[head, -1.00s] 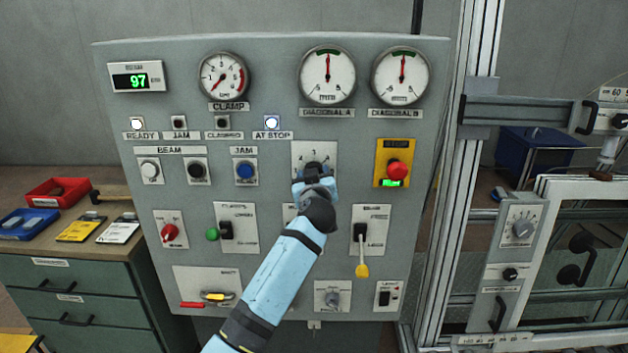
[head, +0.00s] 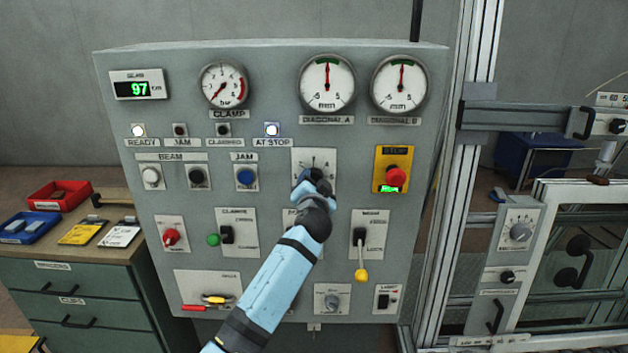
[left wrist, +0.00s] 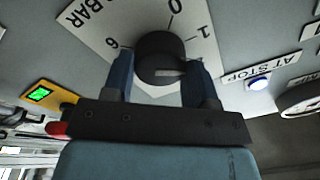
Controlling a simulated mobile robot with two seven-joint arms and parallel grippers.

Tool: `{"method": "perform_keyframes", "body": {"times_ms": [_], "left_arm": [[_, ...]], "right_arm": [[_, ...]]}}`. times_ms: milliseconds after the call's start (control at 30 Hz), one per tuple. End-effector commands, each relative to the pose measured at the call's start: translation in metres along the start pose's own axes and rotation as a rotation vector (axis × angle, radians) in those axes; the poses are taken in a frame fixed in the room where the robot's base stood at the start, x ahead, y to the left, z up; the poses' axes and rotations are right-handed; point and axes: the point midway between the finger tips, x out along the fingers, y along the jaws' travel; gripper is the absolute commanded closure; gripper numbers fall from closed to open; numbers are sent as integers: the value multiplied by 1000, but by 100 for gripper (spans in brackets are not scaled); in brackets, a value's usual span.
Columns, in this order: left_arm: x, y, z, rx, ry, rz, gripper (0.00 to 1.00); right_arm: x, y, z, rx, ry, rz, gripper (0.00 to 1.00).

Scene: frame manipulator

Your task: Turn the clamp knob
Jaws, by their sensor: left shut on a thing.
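The black round clamp knob (left wrist: 160,48) sits on a white dial plate (left wrist: 101,27) marked BAR, with 0, 1 and 6 visible around it. My left gripper (left wrist: 158,78) has one blue finger on each side of the knob and is shut on it. A pale pointer mark shows on the knob face. In the head view my left gripper (head: 313,183) covers the knob and the lower part of the plate (head: 314,157). The clamp gauge (head: 225,86) above left has its red needle pointing to the lower left. My right gripper is not in view.
A metal frame (head: 478,150) stands on the right. A drawer bench (head: 80,285) stands on the left.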

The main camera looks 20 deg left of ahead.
Motion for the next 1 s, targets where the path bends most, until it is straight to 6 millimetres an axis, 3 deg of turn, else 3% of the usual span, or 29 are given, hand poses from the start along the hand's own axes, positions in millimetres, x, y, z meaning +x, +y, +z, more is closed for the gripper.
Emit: {"method": "perform_keyframes", "body": {"times_ms": [400, 933, 967, 1000], "left_arm": [[0, 0, 0, 176, 7, 8, 71], [0, 1, 1, 197, 9, 8, 71], [0, 1, 1, 197, 9, 8, 43], [0, 1, 1, 197, 9, 8, 34]], "right_arm": [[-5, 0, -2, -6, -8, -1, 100], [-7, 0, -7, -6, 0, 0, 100], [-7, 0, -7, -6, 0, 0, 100], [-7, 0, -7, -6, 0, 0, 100]]}}
